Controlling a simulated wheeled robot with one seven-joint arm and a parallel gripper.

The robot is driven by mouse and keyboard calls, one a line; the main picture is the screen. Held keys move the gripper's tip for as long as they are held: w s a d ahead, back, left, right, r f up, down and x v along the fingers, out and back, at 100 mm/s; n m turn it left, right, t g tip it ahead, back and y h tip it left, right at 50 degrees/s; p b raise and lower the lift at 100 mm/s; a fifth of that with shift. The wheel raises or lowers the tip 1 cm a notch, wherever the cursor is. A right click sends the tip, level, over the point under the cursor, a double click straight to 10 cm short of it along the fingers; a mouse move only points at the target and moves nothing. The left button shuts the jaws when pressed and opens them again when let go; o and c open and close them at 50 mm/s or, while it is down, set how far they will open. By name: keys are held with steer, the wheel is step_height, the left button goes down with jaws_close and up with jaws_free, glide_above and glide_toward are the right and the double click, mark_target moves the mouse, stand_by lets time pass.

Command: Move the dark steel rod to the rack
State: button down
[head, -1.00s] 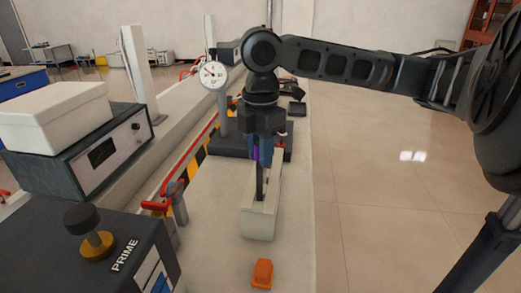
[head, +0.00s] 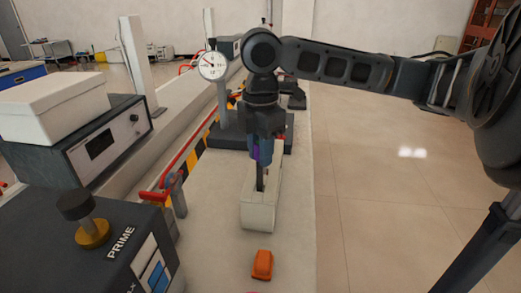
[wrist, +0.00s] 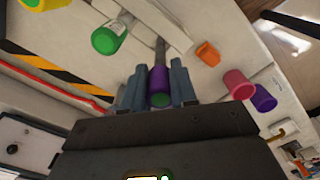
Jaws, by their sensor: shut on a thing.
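My gripper (head: 262,150) points down over a cream block with a slot in its top (head: 258,215), which looks like the rack. It is shut on a purple sleeve or handle (wrist: 160,80) with a green end, seen between the fingers in the wrist view. The dark steel rod (head: 260,178) runs straight down from this purple part towards the slot. The rod also shows beyond the fingers in the wrist view (wrist: 160,50). Its lower end meets the slot area in the picture; how deep it sits, I cannot tell.
A small orange piece (head: 262,264) lies in front of the block. A dial gauge on a stand (head: 212,66) is behind left. Red clamps (head: 165,192) and dark instruments (head: 110,145) line the left. Green (wrist: 108,38), pink (wrist: 238,83) and purple (wrist: 263,98) containers show in the wrist view.

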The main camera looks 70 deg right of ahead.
steer(key=shift+f+b, duration=0.85)
steer(key=shift+f, duration=0.5)
steer(key=c, duration=0.8)
jaws_free()
steer(key=shift+o, duration=0.3)
steer(key=o, duration=0.3)
steer(key=shift+r, duration=0.1)
steer(key=shift+r+p, duration=3)
steer(key=shift+r, duration=0.45)
steer(key=shift+s+f, duration=0.1)
steer(key=shift+s, duration=0.05)
